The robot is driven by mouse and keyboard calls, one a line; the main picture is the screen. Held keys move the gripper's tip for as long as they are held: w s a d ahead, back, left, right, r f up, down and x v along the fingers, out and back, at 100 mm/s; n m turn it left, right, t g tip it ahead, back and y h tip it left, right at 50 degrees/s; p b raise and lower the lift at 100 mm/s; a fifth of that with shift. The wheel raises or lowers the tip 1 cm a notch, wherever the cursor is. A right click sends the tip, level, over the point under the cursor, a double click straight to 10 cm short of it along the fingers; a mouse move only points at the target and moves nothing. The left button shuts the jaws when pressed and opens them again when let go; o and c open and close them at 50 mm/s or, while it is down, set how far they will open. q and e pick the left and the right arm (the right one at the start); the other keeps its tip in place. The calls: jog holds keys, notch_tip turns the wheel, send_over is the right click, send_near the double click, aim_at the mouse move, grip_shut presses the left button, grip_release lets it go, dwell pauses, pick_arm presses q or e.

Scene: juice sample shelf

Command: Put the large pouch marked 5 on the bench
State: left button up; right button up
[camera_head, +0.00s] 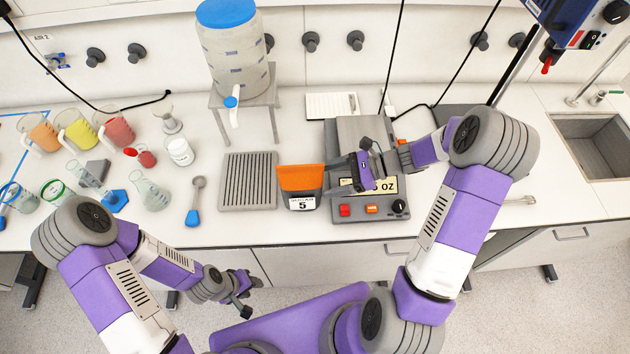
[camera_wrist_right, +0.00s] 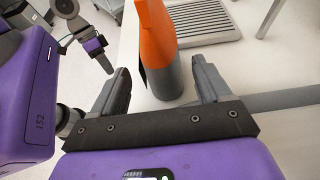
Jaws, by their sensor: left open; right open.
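The pouch marked 5 (camera_head: 300,178) is orange on top and dark grey below, with a white label. It appears to stand upright on the bench (camera_head: 240,227) near the front edge, between the ribbed tray and the scale. My right gripper (camera_head: 343,172) is just right of it, over the scale, partly hidden by its own wrist. In the right wrist view the pouch (camera_wrist_right: 160,45) is ahead, between the lines of my open right fingers (camera_wrist_right: 160,75), with nothing clamped. My left gripper (camera_head: 247,297) is open and empty, low in front of the bench.
A grey scale (camera_head: 350,135) with an OZ display stands under my right arm. A ribbed tray (camera_head: 248,180), a blue spoon (camera_head: 194,200) and a dispenser (camera_head: 235,55) are nearby. Several beakers and flasks crowd the left. The sink (camera_head: 600,145) is at right.

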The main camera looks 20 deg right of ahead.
jog(key=v, duration=0.5)
jog(key=shift+s+d+r, duration=0.1)
jog(key=shift+d, duration=0.2)
